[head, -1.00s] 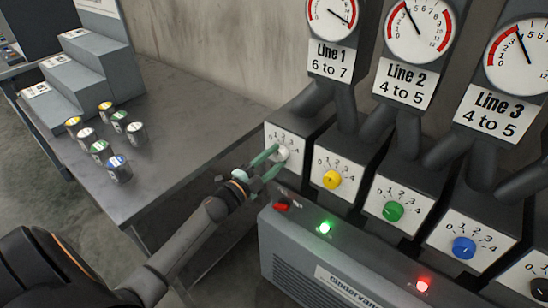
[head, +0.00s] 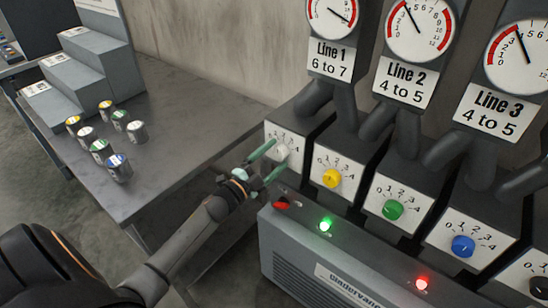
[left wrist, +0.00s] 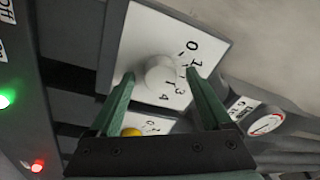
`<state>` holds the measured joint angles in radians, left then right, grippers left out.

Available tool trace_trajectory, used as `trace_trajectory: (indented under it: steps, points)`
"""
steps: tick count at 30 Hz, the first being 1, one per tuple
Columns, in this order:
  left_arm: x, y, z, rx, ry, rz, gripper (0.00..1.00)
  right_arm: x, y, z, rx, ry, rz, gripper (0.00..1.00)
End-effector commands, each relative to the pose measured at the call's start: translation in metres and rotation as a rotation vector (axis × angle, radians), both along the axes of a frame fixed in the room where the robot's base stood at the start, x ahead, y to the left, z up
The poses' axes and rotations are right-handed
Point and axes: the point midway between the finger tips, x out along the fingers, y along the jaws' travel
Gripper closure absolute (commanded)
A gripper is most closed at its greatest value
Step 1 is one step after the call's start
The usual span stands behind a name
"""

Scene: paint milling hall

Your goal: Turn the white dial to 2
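The white dial (head: 282,150) is on a white plate marked 0 to 4, on the leftmost box under the Line 1 gauge. It also shows in the left wrist view (left wrist: 163,75), round and pale. I cannot tell which number it points to. My left gripper (head: 275,157) is open in front of the plate, its green fingers spread on either side of the dial with gaps to it. In the left wrist view the open fingers (left wrist: 160,84) frame the dial without holding it. My right gripper is not in view.
Yellow (head: 332,179), green (head: 393,211) and blue (head: 463,247) dials sit to the right. Below is a grey box (head: 310,262) with a red switch (head: 281,205), green lamp (head: 325,225) and red lamp (head: 422,284). Several paint cans stand on the table (head: 190,130) at left.

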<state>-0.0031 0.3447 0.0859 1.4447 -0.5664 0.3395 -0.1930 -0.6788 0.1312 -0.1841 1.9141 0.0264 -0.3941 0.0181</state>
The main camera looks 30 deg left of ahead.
Motion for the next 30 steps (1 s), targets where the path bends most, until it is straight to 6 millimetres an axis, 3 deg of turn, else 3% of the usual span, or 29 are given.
trace_trajectory:
  steps: [11, 24, 30]
  points:
    - [-0.009, 0.001, -0.002, 0.000, 0.001, 0.000, 0.17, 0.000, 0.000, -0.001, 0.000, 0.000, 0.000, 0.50]
    - [-0.087, 0.012, -0.013, 0.000, 0.003, -0.001, 0.17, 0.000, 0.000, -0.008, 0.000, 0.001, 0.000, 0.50]
    - [-0.113, 0.016, -0.014, -0.001, 0.001, -0.001, 0.17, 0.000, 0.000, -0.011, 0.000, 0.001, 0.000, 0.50]
